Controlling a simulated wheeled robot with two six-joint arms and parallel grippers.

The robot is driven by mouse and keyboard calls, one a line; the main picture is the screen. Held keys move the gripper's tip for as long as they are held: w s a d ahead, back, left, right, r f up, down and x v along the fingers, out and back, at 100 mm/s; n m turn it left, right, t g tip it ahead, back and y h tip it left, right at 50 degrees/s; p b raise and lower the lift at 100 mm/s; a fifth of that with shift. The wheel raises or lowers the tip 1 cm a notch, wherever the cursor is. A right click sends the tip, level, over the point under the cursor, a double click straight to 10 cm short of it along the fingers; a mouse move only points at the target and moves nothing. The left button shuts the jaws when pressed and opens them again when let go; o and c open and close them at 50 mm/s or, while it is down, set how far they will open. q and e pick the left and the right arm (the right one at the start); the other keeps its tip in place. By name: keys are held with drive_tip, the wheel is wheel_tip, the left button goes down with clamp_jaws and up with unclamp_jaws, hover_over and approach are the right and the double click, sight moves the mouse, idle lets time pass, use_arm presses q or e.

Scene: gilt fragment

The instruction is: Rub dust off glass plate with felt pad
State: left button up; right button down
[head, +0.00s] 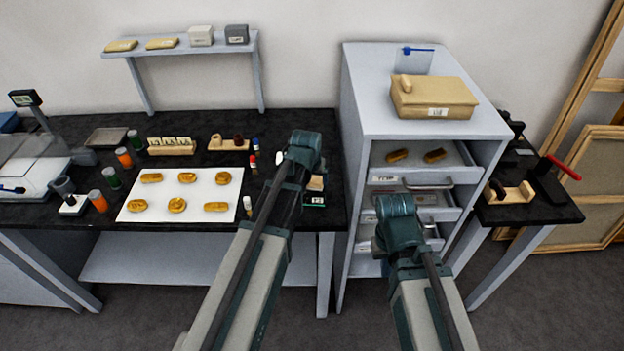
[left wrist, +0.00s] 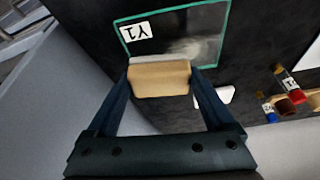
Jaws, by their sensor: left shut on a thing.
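The glass plate (left wrist: 212,22) lies on the black bench, a dark rectangle with a green edge and a white label. It carries a pale dust smear (left wrist: 190,47). It also shows in the head view (head: 314,205). My left gripper (left wrist: 161,74) is shut on the felt pad (left wrist: 158,82), a tan block with a pale grey layer, at the plate's near edge. The pad also shows in the head view (head: 316,183). I cannot tell whether the pad touches the glass. My right arm is in front of the drawer cabinet; its fingers are hidden.
A white board (head: 222,192) with several gilt pieces lies left of my left arm. Small bottles (head: 253,163) stand close to that arm. The drawer cabinet (head: 350,150) stands right of the bench, with drawers partly open. A wooden box (head: 430,97) sits on top.

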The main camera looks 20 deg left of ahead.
use_arm(q)
drive_tip(key=shift+f+b, duration=1.05)
drive_tip(key=shift+b, duration=0.05)
idle(0.3)
drive_tip(key=shift+a, duration=0.1)
drive_tip(key=shift+s+a+r, duration=0.1)
drive_tip(key=shift+s+a, duration=0.1)
drive_tip(key=shift+a, duration=0.7)
drive_tip(key=shift+s+a+r, duration=0.1)
drive_tip(key=shift+s+a, duration=0.1)
drive_tip(key=shift+a, duration=0.7)
drive_tip(key=shift+s+a+f, duration=0.1)
drive_tip(key=shift+s+a, duration=0.1)
drive_tip(key=shift+a, duration=0.7)
drive_tip(key=shift+s+a+f, duration=0.1)
drive_tip(key=shift+s+a, duration=0.1)
drive_tip(key=shift+a, duration=0.7)
drive_tip(key=shift+r, duration=0.1)
drive_tip(key=shift+d, duration=0.1)
